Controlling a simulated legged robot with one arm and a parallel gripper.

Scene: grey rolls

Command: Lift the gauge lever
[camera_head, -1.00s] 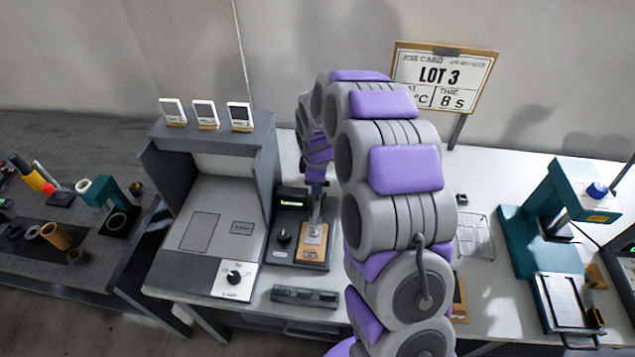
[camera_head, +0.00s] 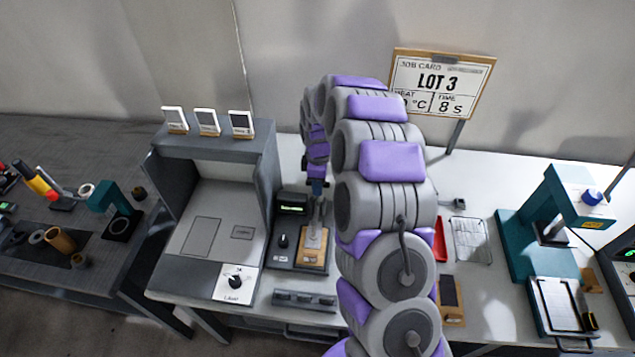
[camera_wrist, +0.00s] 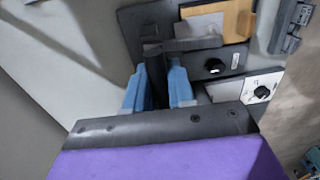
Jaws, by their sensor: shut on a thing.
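The gauge is a dark device with a green-lit display (camera_head: 293,209), a black knob (camera_head: 283,241) and a wooden plate (camera_head: 313,246), standing on the white table. My gripper (camera_head: 318,187) is above it at the end of my purple and grey arm. In the wrist view, the blue fingers of my gripper (camera_wrist: 158,90) are on either side of a dark upright bar, the gauge lever (camera_wrist: 154,64), and are shut on it. A grey crosspiece (camera_wrist: 192,44) lies over the wooden plate near the bar. My arm hides part of the gauge's right side.
A grey booth (camera_head: 210,215) with a dial stands close on the left. A dark slotted block (camera_head: 304,300) lies in front of the gauge. A wire rack (camera_head: 471,240) and a teal press (camera_head: 540,235) stand to the right. A job card sign (camera_head: 440,82) stands behind.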

